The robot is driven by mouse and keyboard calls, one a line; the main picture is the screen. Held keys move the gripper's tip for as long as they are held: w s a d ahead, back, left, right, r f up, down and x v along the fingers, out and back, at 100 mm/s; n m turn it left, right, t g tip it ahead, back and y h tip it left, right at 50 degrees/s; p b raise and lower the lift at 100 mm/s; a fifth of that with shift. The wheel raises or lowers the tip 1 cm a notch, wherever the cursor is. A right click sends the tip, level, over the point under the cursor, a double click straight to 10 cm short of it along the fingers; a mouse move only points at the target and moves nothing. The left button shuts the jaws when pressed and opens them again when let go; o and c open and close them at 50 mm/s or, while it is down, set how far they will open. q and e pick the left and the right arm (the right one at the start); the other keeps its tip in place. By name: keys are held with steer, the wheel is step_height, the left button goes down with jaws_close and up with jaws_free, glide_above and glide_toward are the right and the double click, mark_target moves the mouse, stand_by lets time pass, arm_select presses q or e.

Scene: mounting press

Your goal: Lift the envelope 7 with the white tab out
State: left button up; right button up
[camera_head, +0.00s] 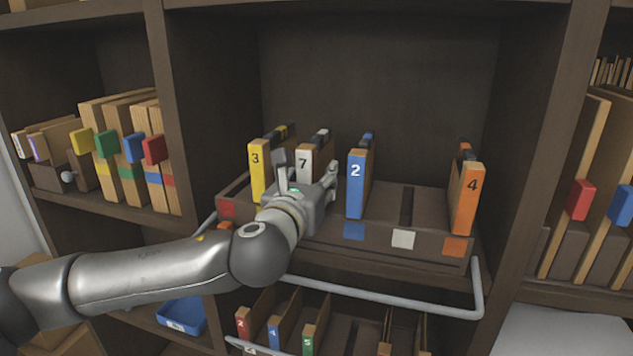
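Envelope 7 (304,155), with a white tab, stands upright in the brown tray (375,239) on the middle shelf. Its lower part is hidden behind my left gripper (308,177). That gripper is at the tray's front, with one finger left of the white tab and the other to its right. The fingers look spread, with gaps beside the tab. I cannot tell whether they touch the envelope. My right gripper is out of view.
A yellow envelope 3 (258,168) stands close on the left. The blue envelope 2 (356,184) is to the right, and the orange envelope 4 (468,200) is at the tray's right end. A grey rail (385,301) runs below the tray's front.

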arm_select(q)
steer(key=shift+s, duration=0.1)
steer(key=shift+c, duration=0.9)
steer(key=c, duration=0.5)
jaws_close()
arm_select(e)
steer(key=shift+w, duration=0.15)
arm_select(q)
steer(key=shift+r, duration=0.2)
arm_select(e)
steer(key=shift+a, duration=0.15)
